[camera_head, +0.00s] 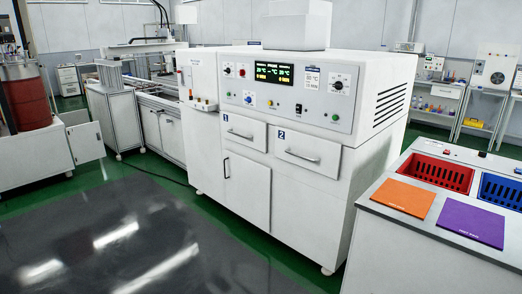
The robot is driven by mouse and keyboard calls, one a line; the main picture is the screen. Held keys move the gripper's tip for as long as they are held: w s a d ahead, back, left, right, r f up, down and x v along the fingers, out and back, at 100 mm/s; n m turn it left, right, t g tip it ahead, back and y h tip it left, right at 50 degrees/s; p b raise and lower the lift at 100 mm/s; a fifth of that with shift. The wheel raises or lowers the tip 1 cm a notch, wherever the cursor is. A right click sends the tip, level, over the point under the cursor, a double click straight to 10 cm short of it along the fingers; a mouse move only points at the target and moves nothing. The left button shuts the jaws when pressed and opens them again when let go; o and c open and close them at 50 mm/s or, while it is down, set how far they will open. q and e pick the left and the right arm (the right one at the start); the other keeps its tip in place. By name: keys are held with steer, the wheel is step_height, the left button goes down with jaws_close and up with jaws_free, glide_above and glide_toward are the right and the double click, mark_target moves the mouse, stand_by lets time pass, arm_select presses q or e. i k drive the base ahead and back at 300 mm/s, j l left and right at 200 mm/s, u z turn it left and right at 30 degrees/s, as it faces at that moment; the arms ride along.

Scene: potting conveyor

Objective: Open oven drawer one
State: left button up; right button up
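The white oven cabinet (375,95) stands in the middle of the head view, with a control panel and a lit display (273,73) on its upper front. Drawer one (243,131), marked with a blue label "1", is the left of two drawers below the panel. It is shut, and its bar handle (240,134) runs across its front. Drawer two (305,149), marked "2", is beside it on the right and is also shut. A door with an upright handle (226,167) is below drawer one. Neither of my grippers is in view.
At right, a bench holds a red basket (443,173), a blue basket (502,190), an orange mat (403,197) and a purple mat (470,222). A conveyor line (150,85) runs behind at left. A red drum (27,100) is far left. The dark floor in front is clear.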

mark_target(250, 132)
steer(key=i+z, duration=0.1)
steer(key=i, duration=0.85)
steer(key=i+j+z, duration=0.1)
steer(key=i, duration=0.85)
steer(key=i+j+z, duration=0.2)
steer(key=i, duration=0.3)
steer(key=i+j+z, duration=0.25)
steer(key=i, duration=0.25)
